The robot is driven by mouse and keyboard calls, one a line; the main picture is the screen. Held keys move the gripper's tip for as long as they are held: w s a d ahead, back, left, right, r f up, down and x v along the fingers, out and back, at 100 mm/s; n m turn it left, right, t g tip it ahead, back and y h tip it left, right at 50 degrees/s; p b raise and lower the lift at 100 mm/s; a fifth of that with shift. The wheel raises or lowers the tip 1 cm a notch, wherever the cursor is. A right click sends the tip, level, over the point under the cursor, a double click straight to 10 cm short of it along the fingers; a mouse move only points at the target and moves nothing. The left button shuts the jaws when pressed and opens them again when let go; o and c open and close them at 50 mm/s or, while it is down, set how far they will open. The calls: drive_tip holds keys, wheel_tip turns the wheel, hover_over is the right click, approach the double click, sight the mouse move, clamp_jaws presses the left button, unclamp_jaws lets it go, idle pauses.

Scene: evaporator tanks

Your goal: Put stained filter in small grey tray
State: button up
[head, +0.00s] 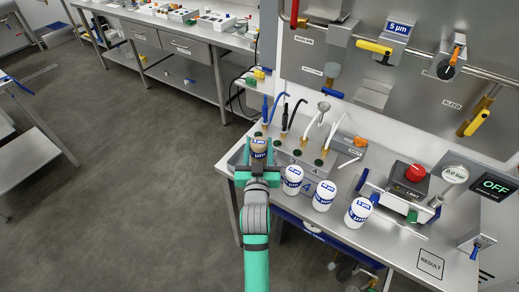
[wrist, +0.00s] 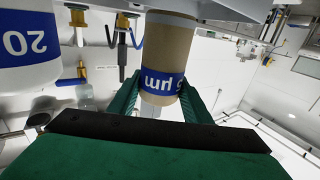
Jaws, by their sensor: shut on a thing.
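A tan, stained-looking filter (head: 259,145) with a blue µm label is between the fingers of my gripper (head: 259,158), at the left end of the bench. In the wrist view the tan filter (wrist: 168,45) fills the space between the dark green fingers of my gripper (wrist: 165,100), and its blue label (wrist: 163,82) reads "5 µm". My gripper is shut on it. Its end at the top of the wrist view is close to a grey surface; I cannot tell whether they touch. I cannot clearly make out the small grey tray.
White filters with blue labels (head: 292,180) (head: 324,196) (head: 358,212) stand to the right of my gripper. A grey block (head: 310,160) with coloured hoses is behind. A red button box (head: 409,182) and a RESULT plate (head: 431,263) are at the right.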

drive_tip(key=f, duration=0.3)
drive_tip(key=shift+w+f, duration=0.25)
drive_tip(key=shift+f, duration=0.1)
drive_tip(key=shift+a+f, duration=0.1)
drive_tip(key=o, duration=1.2)
drive_tip(key=shift+w+f, duration=0.1)
drive_tip(key=shift+c, duration=0.2)
